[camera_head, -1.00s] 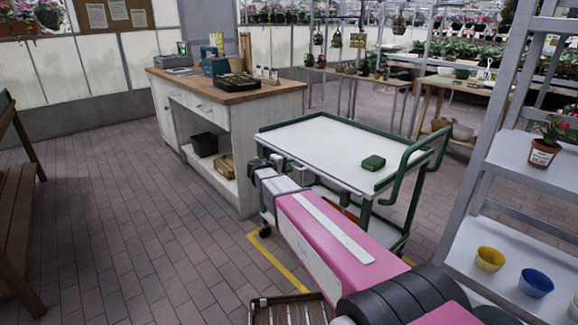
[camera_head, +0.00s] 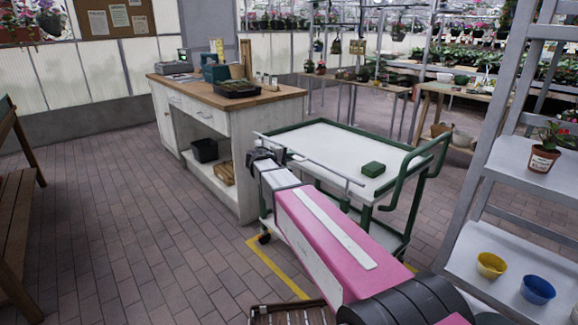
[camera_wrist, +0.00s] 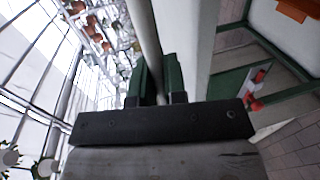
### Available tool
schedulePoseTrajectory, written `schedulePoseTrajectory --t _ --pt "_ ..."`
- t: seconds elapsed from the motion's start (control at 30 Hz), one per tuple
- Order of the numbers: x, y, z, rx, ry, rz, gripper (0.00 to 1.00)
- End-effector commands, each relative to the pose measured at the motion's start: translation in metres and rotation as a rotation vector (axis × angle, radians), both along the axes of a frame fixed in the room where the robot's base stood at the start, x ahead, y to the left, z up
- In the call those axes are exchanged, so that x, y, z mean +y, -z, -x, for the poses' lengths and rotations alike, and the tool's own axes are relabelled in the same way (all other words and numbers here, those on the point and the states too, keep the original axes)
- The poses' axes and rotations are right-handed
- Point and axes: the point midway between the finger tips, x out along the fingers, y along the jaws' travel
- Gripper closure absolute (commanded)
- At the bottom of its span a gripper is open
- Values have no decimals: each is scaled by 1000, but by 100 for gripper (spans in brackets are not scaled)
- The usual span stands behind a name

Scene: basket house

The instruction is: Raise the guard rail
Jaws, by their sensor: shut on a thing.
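The guard rail (camera_head: 325,169) is a thin grey bar along the near long side of a green-framed cart (camera_head: 318,123) with a white top. It shows just above the cart's near edge in the head view. My gripper (camera_head: 281,155) is at the rail's left part and shut on it. In the wrist view the rail (camera_wrist: 145,35) runs between the two dark green fingers of my gripper (camera_wrist: 158,72). The finger contact is partly hidden by my wrist. My pink and white arm covers part of the cart's near side.
A wooden-topped workbench (camera_head: 270,95) stands close behind left. A grey shelf (camera_head: 485,240) with pots is at the right. Brick floor (camera_head: 130,215) is clear at left.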

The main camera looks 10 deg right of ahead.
Motion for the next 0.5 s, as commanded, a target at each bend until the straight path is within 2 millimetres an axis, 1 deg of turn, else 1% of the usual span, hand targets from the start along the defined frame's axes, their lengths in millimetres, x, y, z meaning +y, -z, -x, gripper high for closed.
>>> schedulePoseTrajectory --t 0.03,0.1,0.4,0.43,0.5 --pt "0 -5 0 -2 -1 2 100" --pt "0 -9 0 -2 -1 2 100" --pt "0 -12 -1 -4 -2 6 100" --pt "0 -12 -1 -4 -2 6 84" --pt "0 -12 0 -4 -2 5 64"
